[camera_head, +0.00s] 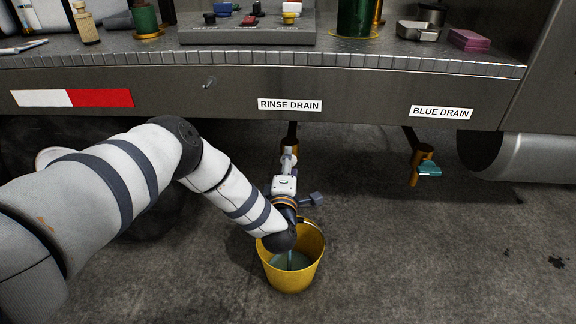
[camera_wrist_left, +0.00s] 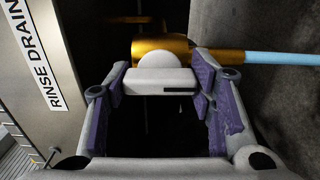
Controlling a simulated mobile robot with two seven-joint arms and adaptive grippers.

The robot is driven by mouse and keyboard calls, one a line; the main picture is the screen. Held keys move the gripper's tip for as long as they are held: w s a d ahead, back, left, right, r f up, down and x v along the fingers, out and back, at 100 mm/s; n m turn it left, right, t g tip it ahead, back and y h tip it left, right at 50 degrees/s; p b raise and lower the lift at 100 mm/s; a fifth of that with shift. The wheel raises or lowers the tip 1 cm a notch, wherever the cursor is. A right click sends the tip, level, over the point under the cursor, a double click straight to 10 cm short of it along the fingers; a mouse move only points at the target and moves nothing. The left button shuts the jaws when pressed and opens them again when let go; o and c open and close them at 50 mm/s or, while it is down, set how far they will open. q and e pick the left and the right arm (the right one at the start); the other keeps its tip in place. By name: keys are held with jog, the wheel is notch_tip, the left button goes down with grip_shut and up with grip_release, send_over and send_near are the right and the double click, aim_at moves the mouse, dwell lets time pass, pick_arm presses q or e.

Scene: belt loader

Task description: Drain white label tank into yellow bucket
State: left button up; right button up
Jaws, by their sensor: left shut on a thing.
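A yellow bucket (camera_head: 291,276) stands on the ground below the RINSE DRAIN label (camera_head: 290,105), with pale bluish liquid (camera_head: 283,260) inside. My left gripper (camera_head: 288,158) is at the drain under that label. In the left wrist view, its purple-padded fingers (camera_wrist_left: 158,85) are shut on a whitish valve handle (camera_wrist_left: 160,64). The brass drain valve (camera_wrist_left: 200,55) is behind the handle, and a light blue stream (camera_wrist_left: 283,58) runs from its outlet. In the head view my wrist covers most of the valve and part of the bucket. My right gripper is not in view.
A second brass valve (camera_head: 415,172) with a teal handle (camera_head: 429,169) hangs below the BLUE DRAIN label (camera_head: 441,112). The metal shelf (camera_head: 130,58) above holds bottles, a control panel (camera_head: 247,36) and a pink block (camera_head: 469,40). The ground right of the bucket is clear.

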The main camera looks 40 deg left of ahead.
pick_arm(q)
jog(key=shift+d, duration=0.1)
jog(key=o, duration=1.2)
jog(key=shift+c, duration=0.2)
jog(key=v, duration=1.2)
jog(key=shift+s, duration=0.1)
